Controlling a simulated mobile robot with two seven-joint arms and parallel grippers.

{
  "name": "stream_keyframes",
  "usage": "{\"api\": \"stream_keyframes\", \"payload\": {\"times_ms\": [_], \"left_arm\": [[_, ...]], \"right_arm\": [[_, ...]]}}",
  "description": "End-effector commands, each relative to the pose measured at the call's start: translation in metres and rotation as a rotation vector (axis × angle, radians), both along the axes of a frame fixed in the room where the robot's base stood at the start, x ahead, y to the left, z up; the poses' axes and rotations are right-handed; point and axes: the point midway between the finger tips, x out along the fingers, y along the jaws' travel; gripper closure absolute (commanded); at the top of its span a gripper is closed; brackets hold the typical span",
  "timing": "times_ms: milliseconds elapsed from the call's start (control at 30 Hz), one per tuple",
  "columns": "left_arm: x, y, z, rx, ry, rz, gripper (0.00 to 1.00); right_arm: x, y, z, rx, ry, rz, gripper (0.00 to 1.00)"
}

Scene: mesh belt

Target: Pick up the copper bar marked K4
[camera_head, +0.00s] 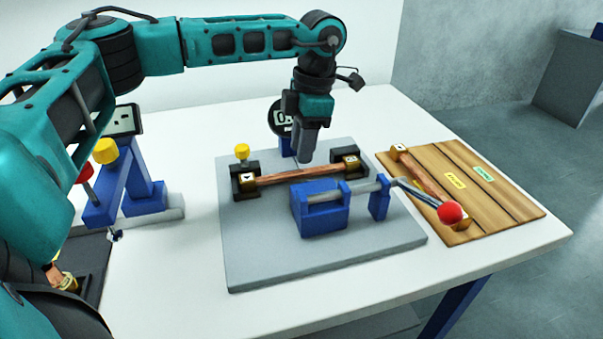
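One copper bar (287,175) with brass end blocks lies across two black holders on a grey plate. A second copper bar (422,178) with brass ends lies on a wooden board to the right, partly behind a red-knobbed lever. I cannot read K4 on either bar. My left gripper (305,158) points down just behind the middle of the bar on the plate, near it. I cannot tell whether they touch, or whether its fingers are apart. My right gripper is out of view.
A blue clamp (322,212) with a steel rod and red-knobbed lever (450,213) stands on the grey plate (300,265) in front of the bar. A round dial (281,118) stands behind. A blue stand (142,190) is at left. The white table's (500,262) front right is clear.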

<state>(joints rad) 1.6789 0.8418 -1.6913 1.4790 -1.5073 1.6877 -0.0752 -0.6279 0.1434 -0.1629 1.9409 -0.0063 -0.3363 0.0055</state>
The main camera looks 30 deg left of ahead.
Motion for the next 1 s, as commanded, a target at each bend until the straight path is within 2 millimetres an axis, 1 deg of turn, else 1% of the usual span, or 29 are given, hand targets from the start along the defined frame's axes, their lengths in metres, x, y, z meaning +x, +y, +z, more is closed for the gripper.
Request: {"api": "stream_keyframes", "payload": {"times_ms": [67,167,300,400,500,700,1000], "left_arm": [[0.000,0.000,-0.005,0.001,0.001,0.000,0.66],[0.000,-0.001,-0.018,0.001,0.003,-0.001,0.66],[0.000,-0.001,-0.040,0.000,0.004,0.000,0.66],[-0.001,0.000,-0.050,-0.001,0.002,0.000,0.66],[-0.001,0.000,-0.054,-0.001,0.001,0.000,0.66],[-0.001,0.000,-0.054,-0.001,0.001,0.000,0.67],[-0.001,0.000,-0.054,-0.001,0.001,0.001,0.96]], "right_arm": [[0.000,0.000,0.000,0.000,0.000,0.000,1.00],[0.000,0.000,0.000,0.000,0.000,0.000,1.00],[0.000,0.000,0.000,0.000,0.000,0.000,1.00],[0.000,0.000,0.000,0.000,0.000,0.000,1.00],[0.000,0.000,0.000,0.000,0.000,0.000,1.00],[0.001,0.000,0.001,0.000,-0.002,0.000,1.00],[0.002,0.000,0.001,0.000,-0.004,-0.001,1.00]]}}
